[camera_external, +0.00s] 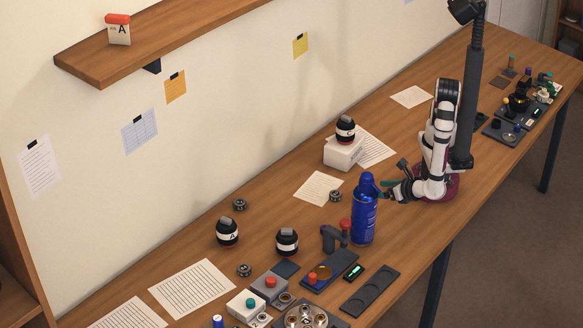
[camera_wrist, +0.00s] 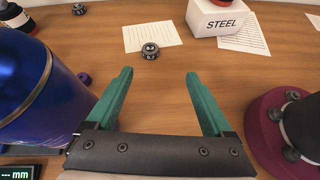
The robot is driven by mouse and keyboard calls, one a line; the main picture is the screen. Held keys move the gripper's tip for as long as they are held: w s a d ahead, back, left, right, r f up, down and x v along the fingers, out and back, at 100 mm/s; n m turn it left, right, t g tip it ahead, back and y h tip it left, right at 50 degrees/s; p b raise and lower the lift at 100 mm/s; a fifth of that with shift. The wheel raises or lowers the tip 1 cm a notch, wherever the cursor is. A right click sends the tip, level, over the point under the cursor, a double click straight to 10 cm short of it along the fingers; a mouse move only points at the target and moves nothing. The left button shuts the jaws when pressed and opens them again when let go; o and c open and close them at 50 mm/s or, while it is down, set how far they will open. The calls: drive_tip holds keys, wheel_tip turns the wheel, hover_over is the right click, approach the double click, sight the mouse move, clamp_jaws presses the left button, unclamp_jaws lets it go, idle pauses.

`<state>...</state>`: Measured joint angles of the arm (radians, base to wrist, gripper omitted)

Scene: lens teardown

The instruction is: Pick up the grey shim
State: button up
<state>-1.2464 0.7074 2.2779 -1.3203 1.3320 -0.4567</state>
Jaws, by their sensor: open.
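My gripper (camera_wrist: 159,75) has two green fingers set wide apart with nothing between them. In the external view my gripper (camera_external: 386,188) is low over the table, just right of the blue can (camera_external: 363,215). A small dark grey disc marked 0.2 (camera_wrist: 150,51) lies flat on the wood beyond the fingertips, apart from them, by a lined sheet. The external view shows this disc (camera_external: 336,196) too. Similar dark discs (camera_external: 240,205) and (camera_external: 244,270) lie farther left. I cannot tell for certain which one is the grey shim.
The blue can (camera_wrist: 25,90) stands close left of my fingers. A lined sheet (camera_external: 318,188) lies near the disc. The wood between fingertips and disc is clear.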

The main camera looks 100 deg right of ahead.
sight(339, 195)
drive_tip(key=shift+w+a+f+n+t+y, duration=0.15)
drive_tip(key=shift+w+f+n+t, duration=0.15)
drive_tip(key=shift+f+n, duration=0.2)
drive_tip(key=shift+w+a+f+n+t+y, duration=0.15)
drive_tip(key=shift+f+n+t, duration=0.15)
drive_tip(key=shift+f+n, duration=0.2)
drive_tip(key=x, duration=1.4)
drive_tip(key=shift+d+f, duration=0.15)
clamp_jaws()
